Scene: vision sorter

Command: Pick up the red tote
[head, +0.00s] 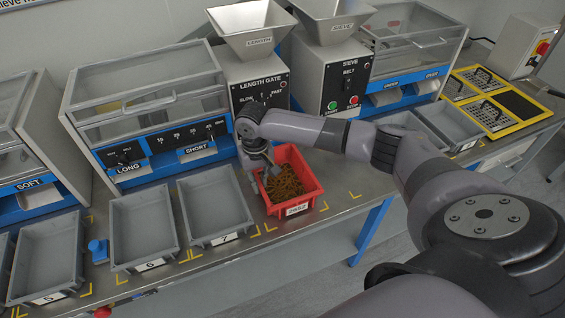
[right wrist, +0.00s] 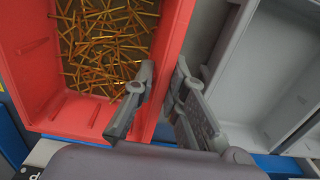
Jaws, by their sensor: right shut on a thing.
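The red tote (head: 311,190) stands on the bench in front of the length gate machine in the head view. It holds many thin orange-brown sticks (head: 284,184) and has a white number label on its front. My right gripper (head: 267,171) is at the tote's left side. In the right wrist view the gripper (right wrist: 165,80) has one finger inside and one outside the red tote's wall (right wrist: 75,115), shut on that wall. The tote looks level; whether it touches the bench is not clear. My left gripper is not in view.
Grey trays numbered 7 (head: 213,208), 6 (head: 143,228) and 5 (head: 47,258) stand to the left of the tote. The length gate machine (head: 257,83) stands close behind it. Another grey tray (head: 452,124) is to the right. The bench's front edge lies near the tote.

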